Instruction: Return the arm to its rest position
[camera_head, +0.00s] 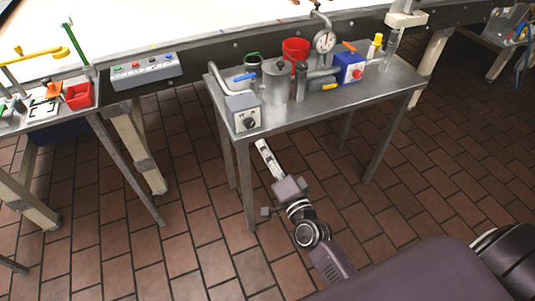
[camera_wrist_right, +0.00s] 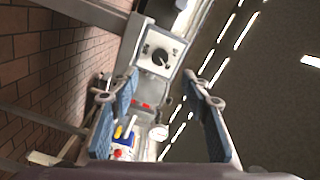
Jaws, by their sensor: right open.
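My right arm (camera_head: 312,232) comes in from the lower right in the head view and reaches up toward the small metal table (camera_head: 300,110). My right gripper (camera_head: 267,158) is in front of and below the table's front edge, apart from it. In the right wrist view the gripper (camera_wrist_right: 162,82) shows two blue-padded fingers spread wide, with nothing between the pads. A grey box with a black dial (camera_wrist_right: 159,55) shows beyond the fingers; it is the box at the table's left front corner in the head view (camera_head: 243,114). My left gripper is not in view.
The table holds a metal pot (camera_head: 277,82), a red cup (camera_head: 295,48), a pressure gauge (camera_head: 324,41) and a blue box (camera_head: 350,67). A red bin (camera_head: 80,95) sits on another table at left. Brick floor (camera_head: 440,170) is open at right.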

